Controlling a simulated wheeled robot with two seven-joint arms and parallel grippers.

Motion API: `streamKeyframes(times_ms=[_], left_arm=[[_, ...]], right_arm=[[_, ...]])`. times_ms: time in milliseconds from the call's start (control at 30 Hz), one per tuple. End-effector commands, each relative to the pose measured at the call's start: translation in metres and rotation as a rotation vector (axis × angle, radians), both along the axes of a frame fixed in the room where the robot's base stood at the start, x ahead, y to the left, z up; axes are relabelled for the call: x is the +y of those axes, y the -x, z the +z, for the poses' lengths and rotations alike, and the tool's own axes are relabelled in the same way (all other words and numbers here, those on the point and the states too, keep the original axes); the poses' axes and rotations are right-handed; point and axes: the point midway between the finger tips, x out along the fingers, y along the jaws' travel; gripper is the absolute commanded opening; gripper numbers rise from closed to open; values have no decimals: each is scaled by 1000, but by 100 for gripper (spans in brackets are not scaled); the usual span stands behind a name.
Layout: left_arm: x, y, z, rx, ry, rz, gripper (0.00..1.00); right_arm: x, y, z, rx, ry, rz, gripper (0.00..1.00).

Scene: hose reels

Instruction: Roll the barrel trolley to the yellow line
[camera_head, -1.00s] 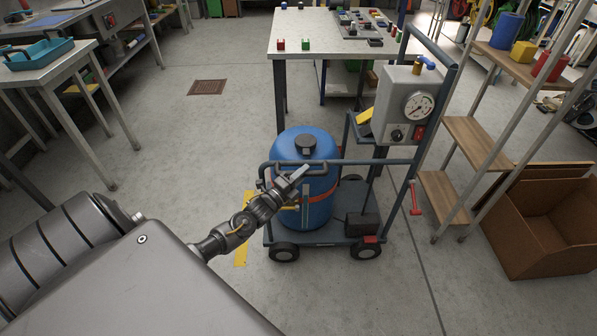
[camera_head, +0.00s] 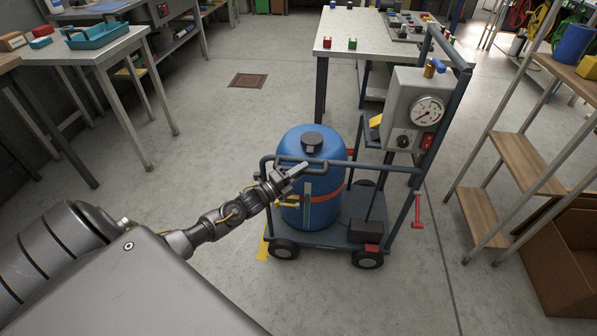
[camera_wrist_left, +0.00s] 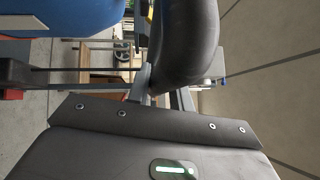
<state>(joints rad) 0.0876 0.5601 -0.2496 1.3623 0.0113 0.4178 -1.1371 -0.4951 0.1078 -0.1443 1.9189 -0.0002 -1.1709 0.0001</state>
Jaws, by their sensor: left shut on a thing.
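The barrel trolley (camera_head: 330,233) is a blue-grey wheeled frame carrying an upright blue barrel (camera_head: 325,215) with an orange strap. It stands upright on its wheels. In the left wrist view a dark curved bar (camera_wrist_left: 185,45) fills the middle, and the blue barrel (camera_wrist_left: 60,15) is at upper left. My right gripper is out of view.
A gauge box (camera_head: 414,110) is mounted on the trolley's tall right frame. A table (camera_head: 345,50) stands behind the trolley. A shelf ladder (camera_head: 520,160) and a cardboard box (camera_head: 565,270) are at right. Open floor lies to the left, around a drain grate (camera_head: 249,80).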

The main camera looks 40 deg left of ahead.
Motion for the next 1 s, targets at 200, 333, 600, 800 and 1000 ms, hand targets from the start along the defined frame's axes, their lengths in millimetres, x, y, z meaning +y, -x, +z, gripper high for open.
streamKeyframes(times_ms=[200, 333, 600, 800, 1000], left_arm=[[4, -1, 4, -7, -2, 9, 27], [4, 0, 3, -6, -1, 8, 43], [3, 1, 2, -3, 0, 5, 43], [9, 21, -3, 0, -1, 4, 43], [21, 60, -9, 1, -2, 4, 43]], right_arm=[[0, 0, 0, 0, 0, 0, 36], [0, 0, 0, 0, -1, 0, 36], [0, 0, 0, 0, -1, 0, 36], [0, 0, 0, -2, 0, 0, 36], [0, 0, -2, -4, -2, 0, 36]])
